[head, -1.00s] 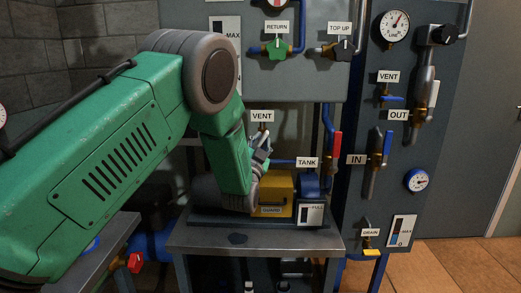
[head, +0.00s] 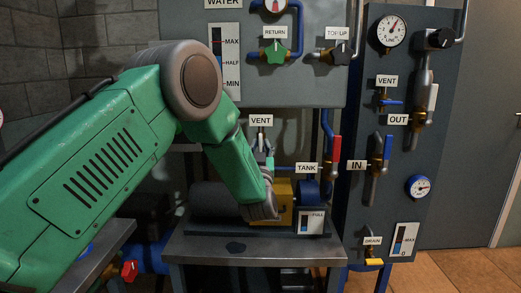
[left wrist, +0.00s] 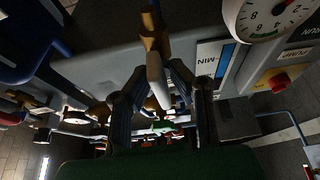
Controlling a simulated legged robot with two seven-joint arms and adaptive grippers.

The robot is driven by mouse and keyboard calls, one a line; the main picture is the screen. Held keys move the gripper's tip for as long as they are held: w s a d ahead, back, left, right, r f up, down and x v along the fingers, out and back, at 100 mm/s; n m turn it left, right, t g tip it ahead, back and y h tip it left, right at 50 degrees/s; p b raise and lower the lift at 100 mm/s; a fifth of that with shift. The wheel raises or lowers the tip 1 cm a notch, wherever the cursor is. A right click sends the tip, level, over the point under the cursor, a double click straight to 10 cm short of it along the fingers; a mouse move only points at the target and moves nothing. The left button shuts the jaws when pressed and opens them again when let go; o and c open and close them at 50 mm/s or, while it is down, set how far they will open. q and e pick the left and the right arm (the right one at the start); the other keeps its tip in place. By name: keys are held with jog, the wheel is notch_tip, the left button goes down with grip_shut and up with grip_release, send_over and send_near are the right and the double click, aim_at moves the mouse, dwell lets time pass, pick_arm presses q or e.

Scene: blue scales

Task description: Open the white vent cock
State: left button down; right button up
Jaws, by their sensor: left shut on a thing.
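The white vent cock (left wrist: 156,72) has a white lever on a brass body in the left wrist view, with the lever between the two fingers. In the head view the cock (head: 261,136) sits just under the left VENT label (head: 261,120). My left gripper (left wrist: 160,85) is shut on the white lever. In the head view this gripper (head: 263,152) reaches up from behind my green forearm, at the cock, and is small and partly hidden. My right gripper is not in view.
A yellow pump (head: 286,190) stands below on a metal bench (head: 215,247). A red lever (head: 334,147) by the TANK label is to the right. A green RETURN valve (head: 275,51) is above. Another VENT valve with a blue handle (head: 391,102) is on the right panel.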

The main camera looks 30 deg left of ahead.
pick_arm(q)
jog(key=shift+d+f, duration=0.1)
jog(key=shift+d, duration=0.05)
jog(key=c, duration=1.8)
grip_release()
jog(key=shift+o, duration=0.9)
jog(key=v, duration=1.2)
